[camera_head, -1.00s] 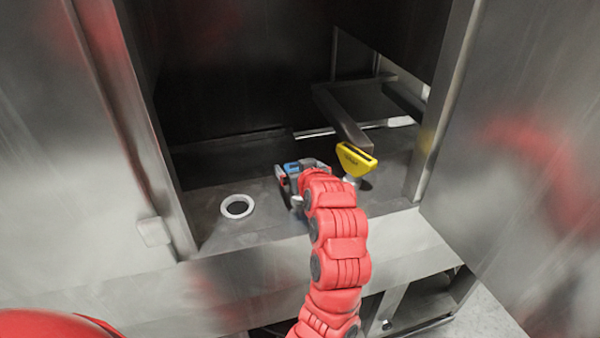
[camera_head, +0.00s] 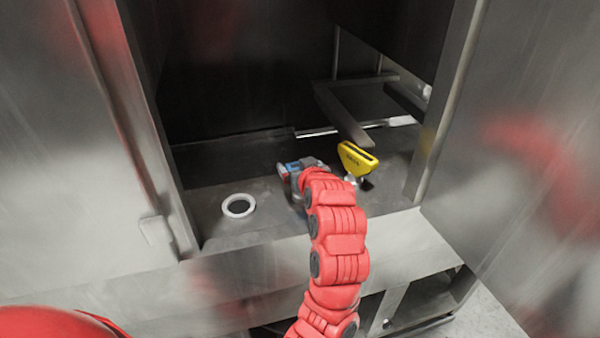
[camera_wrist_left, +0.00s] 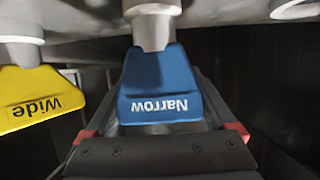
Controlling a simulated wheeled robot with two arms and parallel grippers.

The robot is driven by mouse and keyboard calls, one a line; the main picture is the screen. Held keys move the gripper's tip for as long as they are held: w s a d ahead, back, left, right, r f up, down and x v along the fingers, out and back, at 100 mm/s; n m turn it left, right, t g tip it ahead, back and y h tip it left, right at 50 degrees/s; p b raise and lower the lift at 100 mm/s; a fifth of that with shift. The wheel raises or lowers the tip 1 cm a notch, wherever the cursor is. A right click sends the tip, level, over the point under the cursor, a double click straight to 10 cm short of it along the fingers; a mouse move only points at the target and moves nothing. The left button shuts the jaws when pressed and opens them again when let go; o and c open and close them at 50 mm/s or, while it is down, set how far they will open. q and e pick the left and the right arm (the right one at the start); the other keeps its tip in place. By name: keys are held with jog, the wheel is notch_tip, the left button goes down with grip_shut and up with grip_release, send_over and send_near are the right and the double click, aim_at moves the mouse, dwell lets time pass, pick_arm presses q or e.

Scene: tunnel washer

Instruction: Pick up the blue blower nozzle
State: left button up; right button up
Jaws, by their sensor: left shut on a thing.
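The blue nozzle, marked "Narrow", fills the middle of the left wrist view (camera_wrist_left: 160,85). Its neck sits at a pale round fitting at the top of that view. My left gripper (camera_head: 301,171) is shut on this nozzle, with its dark fingers along both sides of it. In the head view only a bit of blue (camera_head: 292,166) shows at the gripper, and my red arm hides much of the rest. A yellow nozzle (camera_head: 357,158), marked "Wide", stands just right of the gripper; it also shows in the left wrist view (camera_wrist_left: 38,97). My right gripper is not in view.
An empty white ring (camera_head: 238,206) lies in the metal ledge (camera_head: 265,222) left of the gripper. Steel walls (camera_head: 75,150) close in the recess at left and right. A dark metal bar (camera_head: 343,115) juts out behind the yellow nozzle.

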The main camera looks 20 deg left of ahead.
pick_arm(q)
jog(key=shift+r, duration=0.1)
jog(key=shift+r+b, duration=0.8)
jog(key=shift+s+d+r+b, duration=0.15)
jog(key=shift+r+b, duration=0.2)
jog(key=shift+r, duration=0.05)
jog(key=shift+s+d+r+b, duration=0.1)
jog(key=shift+s+r+b, duration=0.05)
jog(key=shift+r+b, duration=0.2)
jog(key=s+d+r+b, duration=0.1)
jog(key=s+d, duration=0.2)
jog(key=s, duration=0.3)
jog(key=s+d+b, duration=0.2)
jog(key=s+d, duration=0.1)
jog(key=s, duration=0.4)
jog(key=shift+s+d+r, duration=0.3)
jog(key=shift+d+r, duration=0.05)
jog(key=shift+d, duration=0.05)
